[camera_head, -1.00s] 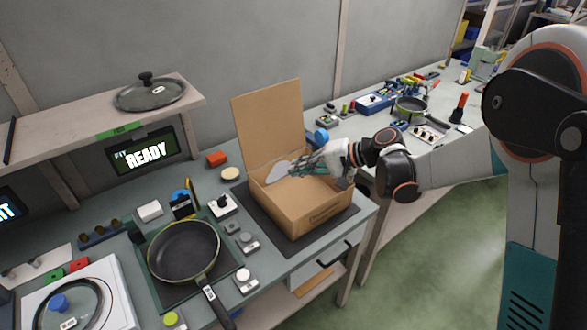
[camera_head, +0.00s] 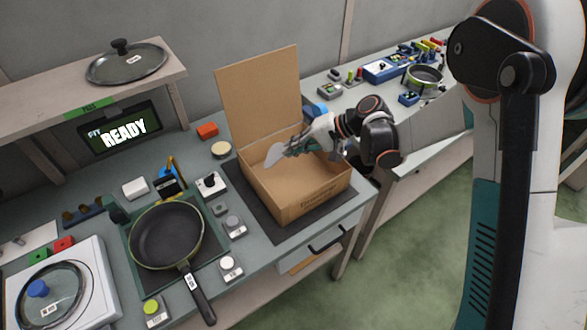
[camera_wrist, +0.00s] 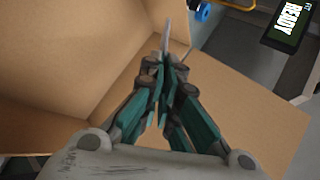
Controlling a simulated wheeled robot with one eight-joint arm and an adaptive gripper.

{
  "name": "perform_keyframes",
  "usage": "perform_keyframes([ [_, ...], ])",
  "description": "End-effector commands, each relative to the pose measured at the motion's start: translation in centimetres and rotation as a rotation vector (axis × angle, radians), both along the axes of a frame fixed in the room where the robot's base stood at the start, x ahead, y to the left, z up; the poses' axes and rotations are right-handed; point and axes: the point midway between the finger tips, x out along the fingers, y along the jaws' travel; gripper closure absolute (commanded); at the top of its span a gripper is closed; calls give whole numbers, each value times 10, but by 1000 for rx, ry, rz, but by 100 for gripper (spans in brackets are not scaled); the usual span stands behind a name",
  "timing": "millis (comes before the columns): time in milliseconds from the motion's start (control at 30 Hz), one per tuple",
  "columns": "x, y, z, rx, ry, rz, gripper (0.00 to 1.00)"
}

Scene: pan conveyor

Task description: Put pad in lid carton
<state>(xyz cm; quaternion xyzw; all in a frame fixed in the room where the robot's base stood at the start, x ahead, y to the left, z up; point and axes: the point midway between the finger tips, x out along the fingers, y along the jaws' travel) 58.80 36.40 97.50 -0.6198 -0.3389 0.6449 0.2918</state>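My gripper (camera_head: 288,152) is shut on a thin pale grey pad (camera_head: 274,154), which it holds by one end. The pad shows edge-on beyond the fingertips (camera_wrist: 165,62) in the wrist view, as a narrow grey strip (camera_wrist: 166,38). The brown cardboard carton (camera_head: 262,192) stands on a dark mat with its lid (camera_head: 259,95) raised at the back. The pad and fingertips are over the carton's opening, near the back left side. I cannot tell whether the pad touches a wall. The carton interior in view looks empty; the wrist view shows its walls (camera_wrist: 60,60) close around the gripper.
A frying pan (camera_head: 165,235) lies left of the carton, with small buttons (camera_head: 231,267) between. A glass lid (camera_head: 126,64) sits on the shelf above a READY screen (camera_head: 118,132). An orange block (camera_head: 207,130) and a round beige piece (camera_head: 221,150) lie behind left of the carton.

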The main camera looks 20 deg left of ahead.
Motion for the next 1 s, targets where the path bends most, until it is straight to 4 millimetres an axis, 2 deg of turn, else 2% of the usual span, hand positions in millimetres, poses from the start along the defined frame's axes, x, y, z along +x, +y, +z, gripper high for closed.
perform_keyframes([
  [33, 1, 0, -13, 0, 0, 0, 100],
  [100, 0, 0, -25, 0, 0, 0, 100],
  [367, 0, 0, -42, 0, 0, 0, 100],
  [633, 0, 0, -78, 0, 0, 0, 100],
  [1000, 0, 0, -82, 0, 0, 0, 100],
])
